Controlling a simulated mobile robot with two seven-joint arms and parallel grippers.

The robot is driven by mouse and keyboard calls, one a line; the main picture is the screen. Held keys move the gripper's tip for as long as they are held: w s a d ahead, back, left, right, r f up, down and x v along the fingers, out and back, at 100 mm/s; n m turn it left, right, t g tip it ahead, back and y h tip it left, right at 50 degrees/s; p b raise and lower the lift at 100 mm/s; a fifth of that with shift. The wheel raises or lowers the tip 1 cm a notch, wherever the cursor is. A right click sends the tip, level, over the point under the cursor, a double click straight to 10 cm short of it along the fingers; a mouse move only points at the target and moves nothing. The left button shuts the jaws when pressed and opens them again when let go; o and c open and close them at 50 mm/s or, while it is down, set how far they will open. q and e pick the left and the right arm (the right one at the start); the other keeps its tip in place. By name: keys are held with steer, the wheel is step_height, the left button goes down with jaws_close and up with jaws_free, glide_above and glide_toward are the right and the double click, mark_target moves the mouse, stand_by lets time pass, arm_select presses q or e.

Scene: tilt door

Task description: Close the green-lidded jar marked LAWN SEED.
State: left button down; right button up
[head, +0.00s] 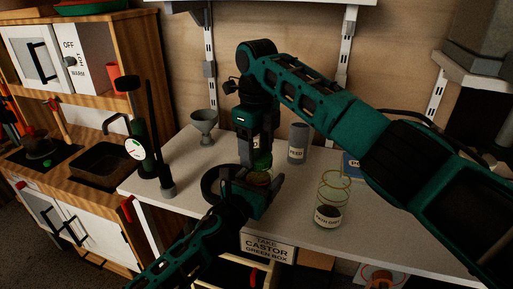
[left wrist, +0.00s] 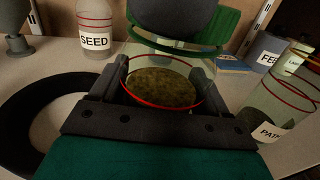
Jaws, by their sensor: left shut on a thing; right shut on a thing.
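A clear jar (left wrist: 160,88) with a red ring and brown-green contents stands between the fingers of my left gripper (left wrist: 163,78). Its label is hidden, so I cannot read LAWN SEED on it. The jar also shows in the head view (head: 260,177), with my left gripper (head: 248,183) shut around it. A green lid (left wrist: 180,45) is above the far side of the jar in the left wrist view, apparently tilted; a dark round shape covers part of it. My right gripper (head: 257,152) comes down from above, shut at the lid. Whether lid and jar touch is unclear.
A clear jar labelled SEED (left wrist: 95,35) stands behind. A PATH jar (head: 329,207) stands at right, with a grey jar (head: 298,143) farther back. A funnel (head: 203,122) and a black ring (left wrist: 30,110) are at left. The table (head: 295,190) is clear before the grey jar.

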steer(key=o, duration=1)
steer(key=shift+r, duration=2.3)
steer(key=shift+n, duration=0.3)
